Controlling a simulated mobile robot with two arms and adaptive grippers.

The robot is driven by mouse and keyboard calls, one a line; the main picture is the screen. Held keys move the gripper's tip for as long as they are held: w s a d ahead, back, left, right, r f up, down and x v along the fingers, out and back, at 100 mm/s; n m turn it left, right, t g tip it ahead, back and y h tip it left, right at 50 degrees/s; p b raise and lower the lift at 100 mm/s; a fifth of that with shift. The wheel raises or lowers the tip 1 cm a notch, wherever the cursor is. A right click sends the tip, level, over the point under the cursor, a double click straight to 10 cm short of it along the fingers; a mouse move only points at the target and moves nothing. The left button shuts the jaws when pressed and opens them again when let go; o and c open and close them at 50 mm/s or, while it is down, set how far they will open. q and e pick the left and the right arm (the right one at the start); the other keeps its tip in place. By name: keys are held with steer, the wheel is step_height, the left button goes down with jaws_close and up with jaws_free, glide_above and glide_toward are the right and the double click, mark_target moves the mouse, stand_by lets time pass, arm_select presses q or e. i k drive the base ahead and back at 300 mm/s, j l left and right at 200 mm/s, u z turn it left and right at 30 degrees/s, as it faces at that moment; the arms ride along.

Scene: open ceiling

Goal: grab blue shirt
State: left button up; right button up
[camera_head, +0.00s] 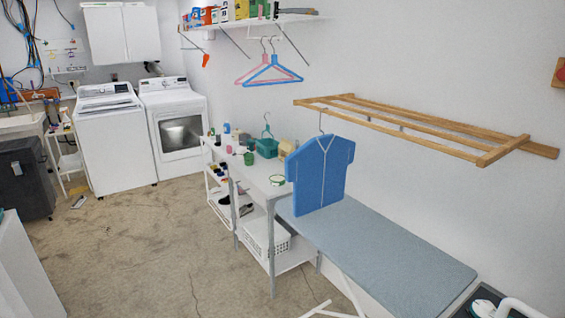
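The blue shirt (320,173) hangs upright from a hook below the wooden wall rack (430,128), right of the picture's middle. It looks flat and stiff, with pale seam lines and a V neck. Its lower edge is in front of or just above the grey-blue ironing board (390,255); I cannot tell if they touch. Neither of my grippers is in view, and nothing is seen holding the shirt apart from its hanger hook.
Pink and blue hangers (270,74) hang above. A washer (113,140) and dryer (178,120) stand at the back. The floor (150,240) at left centre is mostly clear.

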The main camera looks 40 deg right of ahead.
mark_target(317, 168)
steer(key=i+z, duration=0.25)
steer(key=i, duration=0.25)
steer(key=i+j+z, duration=0.25)
steer(key=i, duration=0.25)
steer(key=i+j+z, duration=0.2)
steer(key=i, duration=0.25)
steer(key=i+j+z, duration=0.25)
steer(key=i+j, duration=0.15)
steer(key=i, duration=0.05)
